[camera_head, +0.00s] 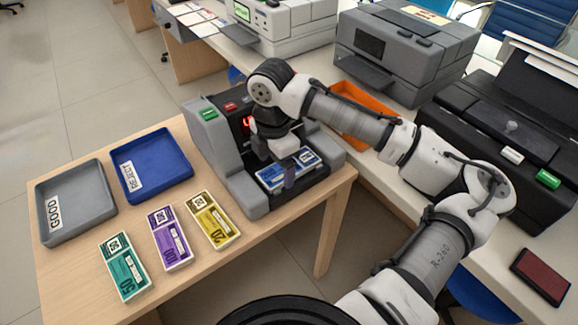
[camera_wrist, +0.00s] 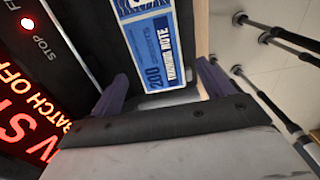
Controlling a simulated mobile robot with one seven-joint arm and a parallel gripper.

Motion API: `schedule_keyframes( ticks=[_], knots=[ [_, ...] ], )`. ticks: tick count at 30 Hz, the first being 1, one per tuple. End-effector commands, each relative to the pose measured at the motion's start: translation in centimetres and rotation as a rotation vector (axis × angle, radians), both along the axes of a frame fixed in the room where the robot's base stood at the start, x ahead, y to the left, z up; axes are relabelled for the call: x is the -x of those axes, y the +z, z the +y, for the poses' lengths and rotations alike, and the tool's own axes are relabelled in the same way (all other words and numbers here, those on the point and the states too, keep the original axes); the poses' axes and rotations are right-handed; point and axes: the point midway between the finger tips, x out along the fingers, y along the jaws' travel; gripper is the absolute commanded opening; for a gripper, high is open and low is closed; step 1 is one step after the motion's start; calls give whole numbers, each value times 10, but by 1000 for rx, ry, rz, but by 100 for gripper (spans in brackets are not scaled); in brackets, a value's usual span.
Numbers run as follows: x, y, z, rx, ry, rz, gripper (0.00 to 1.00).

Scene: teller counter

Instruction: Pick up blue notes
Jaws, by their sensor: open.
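The blue notes (camera_head: 271,179) lie as a banded stack in the black front tray of the grey note-counting machine (camera_head: 215,145). In the wrist view the blue notes (camera_wrist: 155,52) show a white band and "200" print, ahead of my gripper and between its finger lines. My gripper (camera_head: 290,172) is just above the stack, and a finger hides its middle in the head view. The two dark fingers (camera_wrist: 161,86) are spread apart with nothing between their tips. I cannot tell how much height separates them from the notes.
On the wooden table are a grey GOOD tray (camera_head: 104,188), a blue REJECT tray (camera_head: 180,178), and green (camera_head: 124,266), purple (camera_head: 170,238) and yellow (camera_head: 212,219) note stacks. An orange tray (camera_head: 349,92) lies behind my arm.

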Motion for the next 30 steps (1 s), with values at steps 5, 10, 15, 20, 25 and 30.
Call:
schedule_keyframes(
  ticks=[5, 10, 15, 20, 25, 30],
  knots=[
    [0, -18, -1, 1, -2, 1, 80],
    [0, -19, 0, -1, -1, -1, 80],
    [0, -19, 0, -1, -1, -1, 67],
    [0, -19, 0, -1, -1, -1, 46],
    [0, -19, 0, -1, -1, -1, 31],
    [0, -18, 0, -1, -1, -1, 31]
  ],
)
